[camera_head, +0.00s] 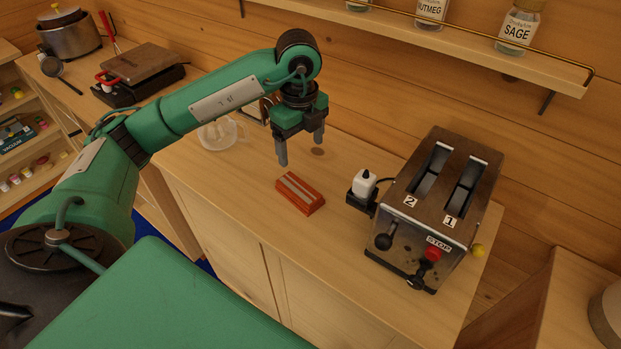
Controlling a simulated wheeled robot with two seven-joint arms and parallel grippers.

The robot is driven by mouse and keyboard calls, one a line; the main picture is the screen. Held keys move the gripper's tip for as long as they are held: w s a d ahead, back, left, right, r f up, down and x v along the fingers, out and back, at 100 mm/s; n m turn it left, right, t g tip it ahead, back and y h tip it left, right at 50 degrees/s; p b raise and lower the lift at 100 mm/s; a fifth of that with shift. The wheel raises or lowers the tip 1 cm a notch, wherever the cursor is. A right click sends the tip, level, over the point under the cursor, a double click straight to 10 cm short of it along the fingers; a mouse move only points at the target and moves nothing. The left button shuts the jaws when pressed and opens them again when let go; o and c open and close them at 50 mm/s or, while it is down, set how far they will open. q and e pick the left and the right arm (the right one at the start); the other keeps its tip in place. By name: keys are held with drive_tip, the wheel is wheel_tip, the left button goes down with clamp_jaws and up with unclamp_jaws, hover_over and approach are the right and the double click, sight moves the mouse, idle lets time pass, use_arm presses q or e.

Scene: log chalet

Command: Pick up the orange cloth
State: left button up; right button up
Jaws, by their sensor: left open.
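The orange cloth (300,194) lies folded on the wooden counter, left of the toaster. It is a small rectangle with pale stripes on top. My left gripper (301,158) is open, pointing down, with its two fingers apart above the counter. The fingertips appear a little above and behind the cloth in the picture, not touching it. Nothing is between the fingers. My right gripper is not in view.
A glass jug (219,134) stands behind my left arm. A shelf (440,38) holds spice jars. Counter around the cloth is clear.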

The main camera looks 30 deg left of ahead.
use_arm(q)
drive_tip(key=p, duration=0.1)
hover_over(299, 187)
wheel_tip(299, 187, down, 5)
drive_tip(key=shift+f, duration=0.1)
drive_tip(key=shift+w+d+f, duration=0.1)
drive_tip(key=shift+w+f, duration=0.05)
drive_tip(key=shift+f, duration=0.45)
drive_tip(key=shift+w+f, duration=0.1)
drive_tip(key=shift+f, duration=0.75)
drive_tip(key=shift+s+f+p, duration=0.2)
drive_tip(key=shift+f+p, duration=0.45)
drive_tip(key=shift+f, duration=0.05)
wheel_tip(299, 187, down, 3)
drive_tip(key=shift+f+p, duration=0.2)
drive_tip(key=shift+p, duration=0.25)
drive_tip(key=shift+f, duration=0.2)
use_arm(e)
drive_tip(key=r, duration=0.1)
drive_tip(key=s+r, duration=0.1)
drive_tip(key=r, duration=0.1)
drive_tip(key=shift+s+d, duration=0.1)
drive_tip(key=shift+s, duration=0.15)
use_arm(q)
drive_tip(key=c, duration=1.1)
